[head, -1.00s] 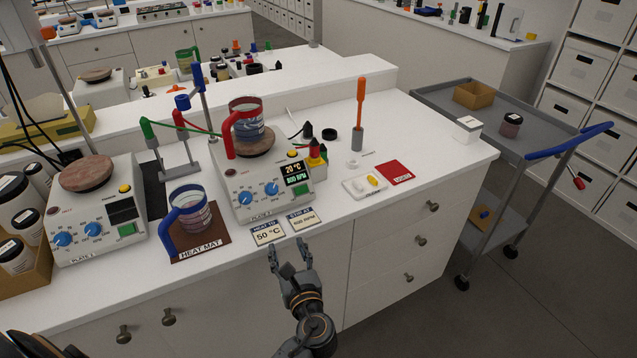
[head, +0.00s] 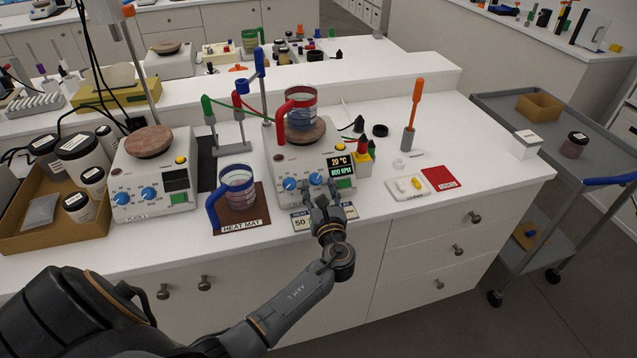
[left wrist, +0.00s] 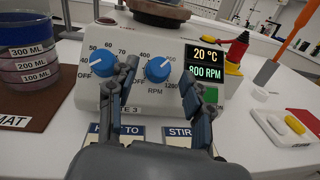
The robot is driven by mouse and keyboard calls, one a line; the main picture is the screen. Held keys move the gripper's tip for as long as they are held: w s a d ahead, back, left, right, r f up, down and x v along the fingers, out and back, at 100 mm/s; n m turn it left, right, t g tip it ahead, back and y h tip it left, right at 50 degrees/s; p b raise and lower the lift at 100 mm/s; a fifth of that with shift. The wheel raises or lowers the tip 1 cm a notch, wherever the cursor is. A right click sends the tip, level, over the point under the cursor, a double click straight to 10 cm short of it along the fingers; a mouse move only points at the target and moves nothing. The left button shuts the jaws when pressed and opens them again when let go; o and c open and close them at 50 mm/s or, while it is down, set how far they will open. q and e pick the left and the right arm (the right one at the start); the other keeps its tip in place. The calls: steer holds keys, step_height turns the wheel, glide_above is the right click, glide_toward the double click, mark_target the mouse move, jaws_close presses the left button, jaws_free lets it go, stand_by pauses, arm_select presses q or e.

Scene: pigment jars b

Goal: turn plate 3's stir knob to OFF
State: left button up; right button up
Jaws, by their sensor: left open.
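Plate 3 (head: 279,160) is a white hot plate with a lit display (head: 341,172) reading 20 °C and 800 RPM. Its blue stir knob (left wrist: 159,69), also in the head view (head: 316,179), has its white mark toward the upper right, at the high side of its scale. The blue heat knob (left wrist: 100,72) sits to its left. My left gripper (head: 321,187) is open and empty before the panel. In the left wrist view its fingers (left wrist: 158,76) stand on either side of the stir knob; contact cannot be told. My right gripper is out of view.
A red-handled beaker (head: 300,112) stands on plate 3. A blue-handled beaker (head: 236,187) stands on the heat mat (head: 248,222) to the left. Two cards (head: 300,220) lie before the plate.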

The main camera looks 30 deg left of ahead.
arm_select(q)
steer(key=shift+w+a, duration=0.45)
jaws_close()
